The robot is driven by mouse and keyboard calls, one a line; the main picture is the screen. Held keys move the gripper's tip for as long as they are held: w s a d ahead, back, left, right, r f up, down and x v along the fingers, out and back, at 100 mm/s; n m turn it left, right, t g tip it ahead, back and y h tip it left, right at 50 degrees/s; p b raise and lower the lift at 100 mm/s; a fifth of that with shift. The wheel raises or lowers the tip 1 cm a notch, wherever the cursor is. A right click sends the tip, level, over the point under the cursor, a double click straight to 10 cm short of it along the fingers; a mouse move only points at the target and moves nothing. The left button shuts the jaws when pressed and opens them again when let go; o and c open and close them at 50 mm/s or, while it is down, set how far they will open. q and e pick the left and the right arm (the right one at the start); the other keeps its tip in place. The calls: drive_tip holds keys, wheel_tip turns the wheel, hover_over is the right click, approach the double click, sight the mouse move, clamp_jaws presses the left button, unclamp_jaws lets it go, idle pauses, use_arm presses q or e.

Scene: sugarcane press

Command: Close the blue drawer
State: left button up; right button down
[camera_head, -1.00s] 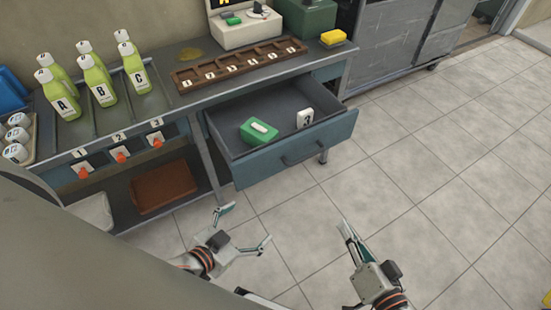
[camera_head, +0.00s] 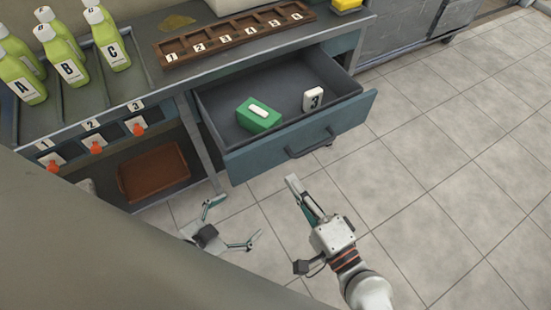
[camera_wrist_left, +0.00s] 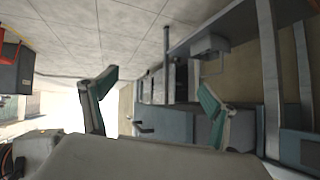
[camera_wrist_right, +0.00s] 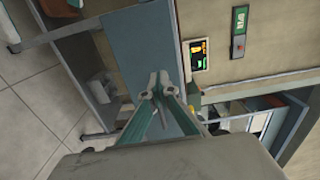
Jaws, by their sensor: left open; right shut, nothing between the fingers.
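The blue drawer (camera_head: 300,140) is pulled out from under the workbench in the head view. My right gripper (camera_head: 297,187) is shut and empty, in front of the drawer and a little below the handle in the picture, seemingly apart from the panel. Its closed fingers show in the right wrist view (camera_wrist_right: 162,85). My left gripper (camera_head: 230,222) is open and empty, left of it; its spread fingers show in the left wrist view (camera_wrist_left: 155,90).
Green bottles (camera_head: 70,50) marked A, B and C stand on the workbench at left. A brown numbered rack (camera_head: 235,38) and a yellow block (camera_head: 347,5) are on top. Orange switches (camera_head: 96,148) line the bench front, above a brown tray (camera_head: 153,172). Floor at right is clear.

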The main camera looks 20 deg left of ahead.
sight(271, 150)
use_arm(q)
drive_tip(key=shift+a, duration=0.1)
use_arm(e)
drive_tip(key=x, duration=0.7)
drive_tip(key=shift+w+a, duration=0.2)
drive_tip(key=shift+a, duration=0.1)
use_arm(q)
drive_tip(key=shift+f, duration=0.1)
drive_tip(key=shift+s, duration=0.1)
use_arm(e)
drive_tip(key=shift+w, duration=0.1)
